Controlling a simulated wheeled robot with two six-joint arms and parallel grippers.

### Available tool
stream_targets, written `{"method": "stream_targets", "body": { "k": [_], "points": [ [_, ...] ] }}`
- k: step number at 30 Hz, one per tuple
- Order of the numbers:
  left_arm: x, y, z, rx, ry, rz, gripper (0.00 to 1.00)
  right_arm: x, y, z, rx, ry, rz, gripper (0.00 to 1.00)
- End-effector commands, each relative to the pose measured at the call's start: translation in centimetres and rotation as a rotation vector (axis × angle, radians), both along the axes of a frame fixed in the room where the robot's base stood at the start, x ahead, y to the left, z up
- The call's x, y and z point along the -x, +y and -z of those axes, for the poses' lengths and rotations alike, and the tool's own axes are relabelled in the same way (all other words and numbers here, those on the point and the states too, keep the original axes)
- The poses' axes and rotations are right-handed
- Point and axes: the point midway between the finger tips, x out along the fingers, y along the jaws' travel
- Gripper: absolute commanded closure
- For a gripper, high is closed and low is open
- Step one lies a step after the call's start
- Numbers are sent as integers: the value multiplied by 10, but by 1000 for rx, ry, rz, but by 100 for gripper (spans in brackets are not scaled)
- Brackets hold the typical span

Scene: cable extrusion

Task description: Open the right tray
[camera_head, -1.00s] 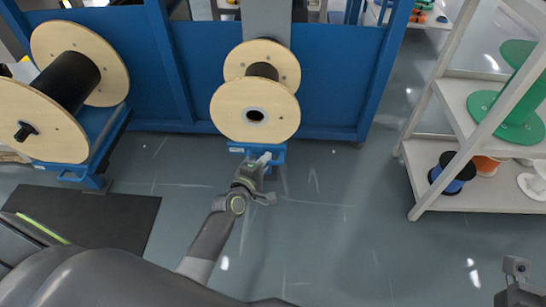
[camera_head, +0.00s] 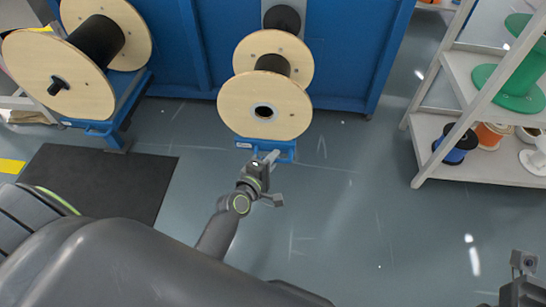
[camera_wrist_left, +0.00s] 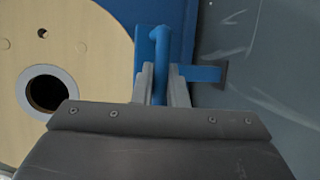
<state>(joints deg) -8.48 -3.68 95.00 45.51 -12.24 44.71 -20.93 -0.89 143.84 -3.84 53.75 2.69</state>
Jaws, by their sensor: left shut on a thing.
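The right tray (camera_head: 286,152) is blue and carries a large spool (camera_head: 264,105) with pale wooden flanges and a dark core. It stands out in front of the blue machine (camera_head: 345,60). My left gripper (camera_head: 268,163) is at the tray's front edge. In the left wrist view its two fingers (camera_wrist_left: 163,88) are closed on the tray's blue upright handle (camera_wrist_left: 161,52), with one finger on each side. The spool flange (camera_wrist_left: 95,50) fills the left of that view. Part of my right arm's end (camera_head: 523,272) shows at the lower right, its fingers not clear.
The left tray (camera_head: 125,105) with another wooden spool (camera_head: 58,73) stands at the left. A dark mat (camera_head: 100,185) lies on the floor below it. A white shelf (camera_head: 470,176) with coloured reels is at the right. The floor between the machine and shelf is clear.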

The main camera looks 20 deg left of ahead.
Motion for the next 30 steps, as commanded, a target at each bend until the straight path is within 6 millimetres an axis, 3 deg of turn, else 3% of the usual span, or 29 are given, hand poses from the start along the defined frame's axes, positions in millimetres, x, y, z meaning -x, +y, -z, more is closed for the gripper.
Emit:
{"method": "stream_targets", "body": {
  "k": [8, 9, 13, 23, 30],
  "points": [
    [0, 0, 0, 1, 1, 0, 100, 0, 0, 0, 0, 0, 0, 64],
    [0, 0, 0, 1, 1, 0, 82, 0, 0, 0, 0, 0, 0, 64],
    [0, 0, 0, 1, 1, 0, 66, 0, 0, 0, 0, 0, 0, 64],
    [3, 0, 0, 1, 1, -1, 66, 0, 0, 0, 0, 0, 0, 64],
    [34, 4, -5, 3, 3, -4, 66, 0, 0, 0, 0, 0, 0, 64]
  ]
}}
